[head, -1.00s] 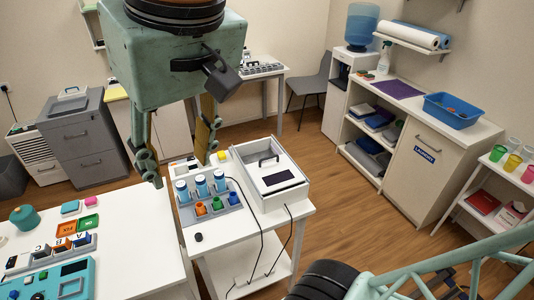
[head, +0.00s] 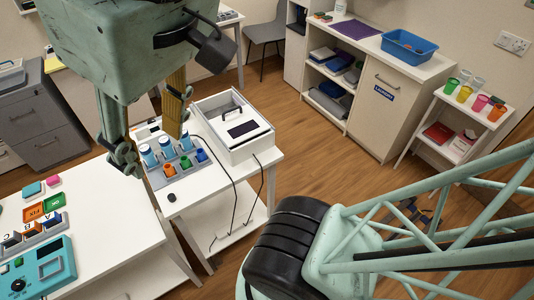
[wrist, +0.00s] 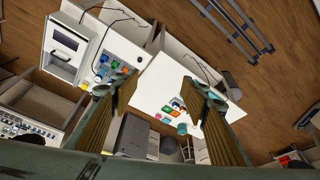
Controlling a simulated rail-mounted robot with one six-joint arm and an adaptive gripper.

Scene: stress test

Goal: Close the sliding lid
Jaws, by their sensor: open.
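A white box (head: 256,147) with a clear top stands on a small white table. A dark handle (head: 231,112) shows at the sliding lid, and a dark panel is on the box's near part. I cannot tell how far the lid is open. The box also shows at upper left in the wrist view (wrist: 60,65). My gripper (head: 152,140) is open and empty, with its two fingers wide apart. In the head view it appears left of the box, in front of the bottle rack. The wrist view shows the open fingers (wrist: 155,92) above the tables, apart from the box.
A grey rack (head: 172,170) with blue-capped bottles and coloured cups stands left of the box. Dark cables hang over the table's front. A white bench (head: 110,235) at left holds a teal device (head: 38,268). Open floor (head: 310,165) lies to the right.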

